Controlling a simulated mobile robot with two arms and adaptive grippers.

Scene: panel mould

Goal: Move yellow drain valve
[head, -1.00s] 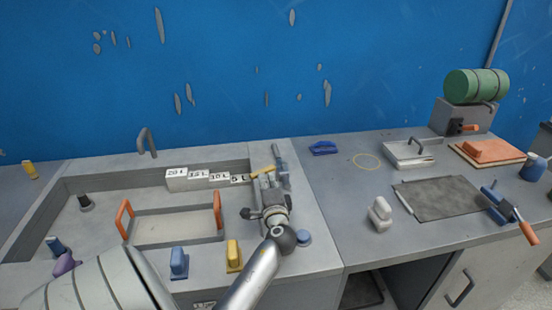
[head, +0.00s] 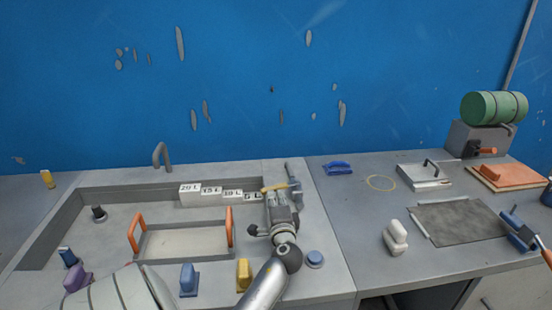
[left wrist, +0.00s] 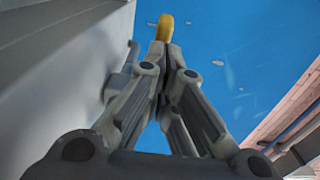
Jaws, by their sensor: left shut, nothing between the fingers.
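The yellow drain valve (head: 274,187) is a short yellow lever beside a grey upright pipe fitting (head: 293,182), at the right end of the sunken basin in the head view. My left gripper (head: 278,196) is shut and empty, with its fingertips right at the lever. In the left wrist view the closed fingertips (left wrist: 166,45) converge just below the yellow lever end (left wrist: 165,27). I cannot tell whether they touch it. The gripper hides part of the fitting's base. My right gripper is not in view.
An orange-handled frame (head: 183,243) stands in the basin. Blue (head: 189,280) and yellow (head: 244,275) floats stand on the front ledge. The right worktop has free room.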

